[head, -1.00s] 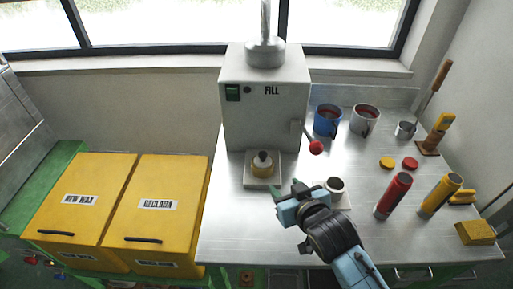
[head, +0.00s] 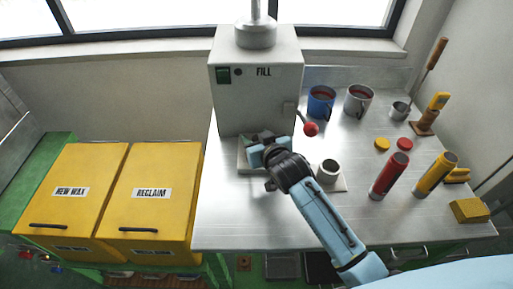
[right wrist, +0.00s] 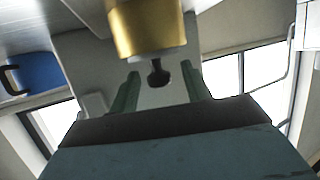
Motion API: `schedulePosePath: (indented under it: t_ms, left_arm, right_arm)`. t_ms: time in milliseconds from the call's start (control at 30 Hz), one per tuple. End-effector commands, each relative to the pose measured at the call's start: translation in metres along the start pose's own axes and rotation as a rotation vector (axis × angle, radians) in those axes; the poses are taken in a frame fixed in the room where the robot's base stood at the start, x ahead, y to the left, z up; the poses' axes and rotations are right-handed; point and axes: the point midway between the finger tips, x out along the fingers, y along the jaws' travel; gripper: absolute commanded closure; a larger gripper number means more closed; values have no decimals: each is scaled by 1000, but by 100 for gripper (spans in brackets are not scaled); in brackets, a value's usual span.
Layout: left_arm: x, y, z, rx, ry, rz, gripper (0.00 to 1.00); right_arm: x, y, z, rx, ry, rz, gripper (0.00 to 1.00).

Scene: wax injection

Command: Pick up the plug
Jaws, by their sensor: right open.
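My right gripper (right wrist: 161,82) is open, with a green finger on either side of the knob; contact cannot be told. In the head view, my right gripper (head: 262,142) is over the small pad (head: 243,163) at the foot of the fill machine (head: 256,98) and hides the cylinder and plug. My left gripper is not in view.
Red (head: 390,176) and yellow (head: 435,176) cylinders stand farther right. Blue (head: 321,102) and grey (head: 358,100) mugs stand behind, near the red-knobbed lever (head: 311,129). The steel bench front (head: 240,215) is clear.

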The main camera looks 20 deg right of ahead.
Motion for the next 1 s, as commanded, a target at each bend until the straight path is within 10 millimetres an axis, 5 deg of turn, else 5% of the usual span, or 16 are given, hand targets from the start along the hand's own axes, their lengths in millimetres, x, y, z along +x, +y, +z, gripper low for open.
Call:
schedulePosePath:
  t_ms: [167, 433, 800, 1000]
  left_arm:
    - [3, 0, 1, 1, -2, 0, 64]
    - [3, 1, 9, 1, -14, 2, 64]
    - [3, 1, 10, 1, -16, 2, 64]
    - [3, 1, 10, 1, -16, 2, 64]
  right_arm:
    - [18, 0, 0, 0, 1, 0, 52]
    - [20, 0, 0, 0, 0, -1, 52]
    - [20, 0, 1, 0, -1, 0, 99]
    - [20, 0, 0, 0, 0, 0, 100]
